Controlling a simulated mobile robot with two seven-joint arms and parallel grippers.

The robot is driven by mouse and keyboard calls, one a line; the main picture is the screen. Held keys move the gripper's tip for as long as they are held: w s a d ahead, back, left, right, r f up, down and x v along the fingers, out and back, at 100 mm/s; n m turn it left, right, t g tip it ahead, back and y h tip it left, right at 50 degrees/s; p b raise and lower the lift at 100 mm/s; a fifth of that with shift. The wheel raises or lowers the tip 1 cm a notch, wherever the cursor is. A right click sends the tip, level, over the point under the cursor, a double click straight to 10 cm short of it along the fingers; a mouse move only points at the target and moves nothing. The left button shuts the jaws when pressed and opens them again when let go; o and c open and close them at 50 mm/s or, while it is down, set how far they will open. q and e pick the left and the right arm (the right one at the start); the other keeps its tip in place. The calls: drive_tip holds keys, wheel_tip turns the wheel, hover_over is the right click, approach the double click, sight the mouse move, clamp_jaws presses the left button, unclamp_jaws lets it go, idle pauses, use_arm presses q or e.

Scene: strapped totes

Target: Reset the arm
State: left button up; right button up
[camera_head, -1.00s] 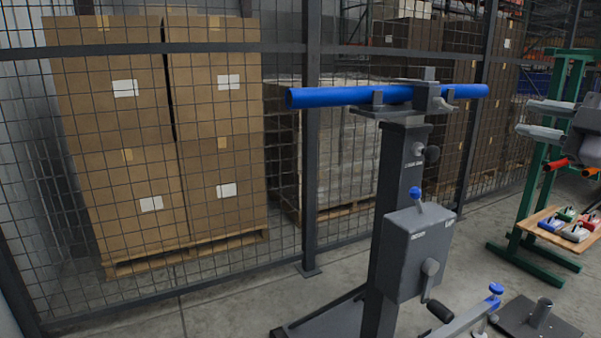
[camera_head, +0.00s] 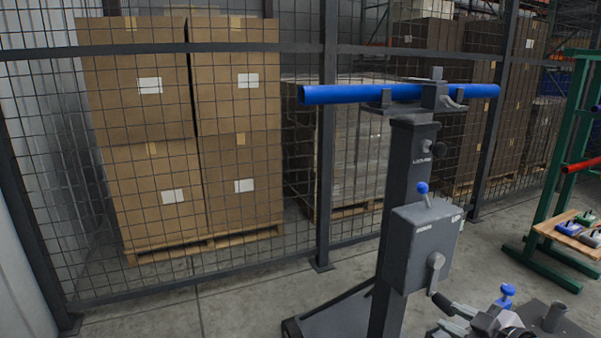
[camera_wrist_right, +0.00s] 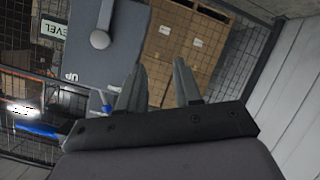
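My right gripper (camera_head: 447,321) is low at the bottom right of the head view, beside the crank (camera_head: 436,270) of the grey stand. In the right wrist view its two fingers (camera_wrist_right: 160,64) stand apart with nothing between them. The grey gearbox (camera_head: 423,245) of the stand is close beyond the fingers and also shows in the wrist view (camera_wrist_right: 105,60). A blue bar (camera_head: 345,94) lies across the top of the stand's post. My left gripper is not in view.
A wire mesh fence (camera_head: 326,180) runs behind the stand, with stacked cartons (camera_head: 150,180) on a pallet beyond it. A green rack (camera_head: 553,150) with a wooden shelf (camera_head: 572,236) stands at the right. Bare concrete floor (camera_head: 240,305) shows at the front left.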

drive_tip(key=s+a+f+m+g+h, duration=0.1)
drive_tip(key=s+a+f+m, duration=0.4)
drive_tip(key=s+f, duration=0.55)
drive_tip(key=s+a+f+m+g+h, duration=0.1)
drive_tip(key=s+a+f+m, duration=0.2)
drive_tip(key=s+a+f, duration=0.7)
drive_tip(key=s+d+r+p, duration=0.1)
drive_tip(key=d+r+p, duration=0.1)
drive_tip(key=r+p, duration=0.6)
drive_tip(key=s+d+r+p, duration=0.2)
drive_tip(key=d+r+p, duration=0.1)
drive_tip(key=r+p, duration=0.6)
drive_tip(key=shift+s+r+n, duration=0.2)
drive_tip(key=shift+r+n, duration=0.1)
drive_tip(key=shift+r, duration=0.2)
drive_tip(key=shift+d, duration=0.1)
